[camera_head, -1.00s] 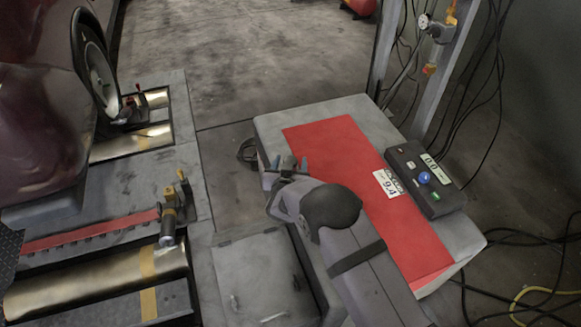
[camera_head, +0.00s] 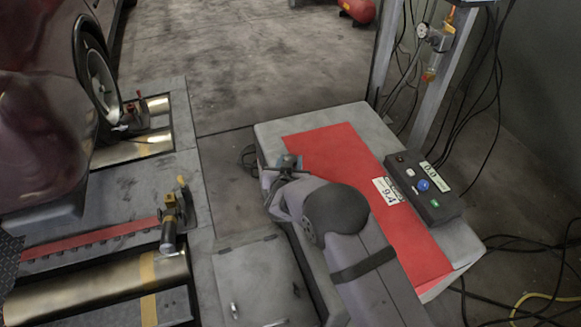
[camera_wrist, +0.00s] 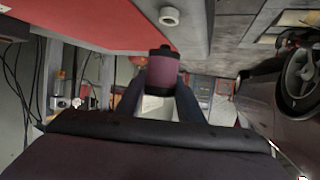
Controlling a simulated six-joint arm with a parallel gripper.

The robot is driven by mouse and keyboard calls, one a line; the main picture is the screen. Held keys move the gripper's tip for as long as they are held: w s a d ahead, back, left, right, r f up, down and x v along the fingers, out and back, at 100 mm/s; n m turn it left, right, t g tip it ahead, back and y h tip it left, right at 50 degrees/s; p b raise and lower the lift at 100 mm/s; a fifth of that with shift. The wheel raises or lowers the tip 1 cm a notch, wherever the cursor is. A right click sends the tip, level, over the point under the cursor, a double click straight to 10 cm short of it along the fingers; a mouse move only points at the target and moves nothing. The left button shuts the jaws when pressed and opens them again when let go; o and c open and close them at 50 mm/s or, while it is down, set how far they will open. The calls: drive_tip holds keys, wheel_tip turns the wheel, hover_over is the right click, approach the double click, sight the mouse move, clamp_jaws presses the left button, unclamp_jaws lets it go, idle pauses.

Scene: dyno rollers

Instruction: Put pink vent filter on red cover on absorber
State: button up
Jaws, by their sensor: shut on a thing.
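My gripper (camera_wrist: 161,80) is shut on the pink vent filter (camera_wrist: 163,73), a short pink cylinder with dark ends, between its two fingers in the wrist view. In the head view my gripper (camera_head: 287,166) is at the left edge of the grey absorber (camera_head: 264,126), beside the red cover (camera_head: 330,150); the filter cannot be made out clearly there. The red cover lies flat on the absorber's top, partly hidden by my arm.
A black control box (camera_head: 425,188) with a blue button stands at the absorber's right. A pale ring-shaped fitting (camera_wrist: 169,16) shows on the grey surface in the wrist view. A metal post (camera_head: 440,85) rises behind. Cables (camera_head: 515,250) lie on the floor at right.

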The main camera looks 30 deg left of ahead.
sight(291, 158)
wheel_tip(291, 158, up, 6)
drive_tip(key=shift+f+p, duration=0.1)
drive_tip(key=shift+p, duration=0.35)
